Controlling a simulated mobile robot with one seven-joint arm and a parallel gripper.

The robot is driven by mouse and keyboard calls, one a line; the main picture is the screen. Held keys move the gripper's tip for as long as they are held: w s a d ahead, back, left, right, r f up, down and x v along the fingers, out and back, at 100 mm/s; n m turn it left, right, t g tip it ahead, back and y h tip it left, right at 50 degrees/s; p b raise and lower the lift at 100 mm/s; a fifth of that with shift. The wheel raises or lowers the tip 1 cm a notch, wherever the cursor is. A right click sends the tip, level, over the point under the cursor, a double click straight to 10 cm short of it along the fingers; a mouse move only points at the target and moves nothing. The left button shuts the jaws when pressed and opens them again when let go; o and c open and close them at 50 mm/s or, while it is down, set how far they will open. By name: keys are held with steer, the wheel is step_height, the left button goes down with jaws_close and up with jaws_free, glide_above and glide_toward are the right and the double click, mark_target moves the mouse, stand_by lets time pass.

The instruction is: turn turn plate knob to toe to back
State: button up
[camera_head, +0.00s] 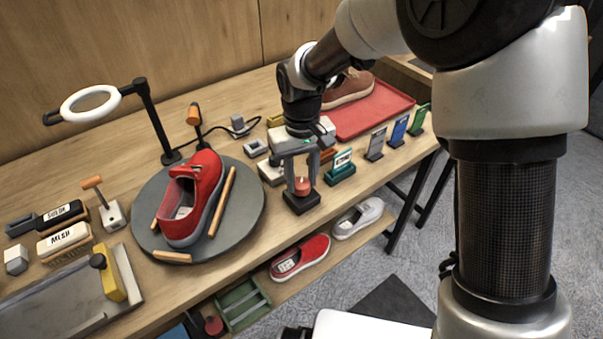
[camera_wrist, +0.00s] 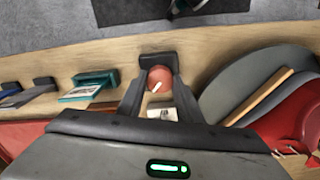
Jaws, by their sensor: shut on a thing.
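The turn plate knob (camera_wrist: 160,76) is a red round knob with a white pointer line, on a black base (camera_head: 301,204). My gripper (camera_head: 302,184) is shut on it from above, one finger on each side. In the wrist view the pointer slants down and to the left. The grey round turn plate (camera_head: 250,212) lies to the left of the knob base. A red sneaker (camera_head: 207,200) sits on it between wooden bars (camera_head: 222,202). In the wrist view only parts of the plate (camera_wrist: 230,92) and sneaker show, at the right.
A lamp with a white ring (camera_head: 91,104) stands behind the plate. Brushes (camera_head: 64,238) lie at the left. A teal card holder (camera_head: 340,174) and other holders stand right of the knob. A red tray (camera_head: 385,110) holds a brown shoe. More shoes lie on the lower shelf.

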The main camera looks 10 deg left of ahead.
mark_target(302, 183)
steer(key=n+p, duration=0.1)
steer(key=n, duration=0.3)
steer(key=shift+r+n+p, duration=0.15)
steer(key=shift+n+p, duration=0.15)
steer(key=shift+p, duration=0.05)
steer(key=shift+n+p, duration=0.65)
steer(key=shift+n, duration=0.95)
steer(key=shift+w+n, duration=0.1)
steer(key=shift+n, duration=0.2)
steer(key=o, duration=1)
steer(key=shift+o, duration=0.2)
step_height(302, 183, up, 17)
steer(key=p, duration=0.2)
steer(key=shift+r, duration=0.1)
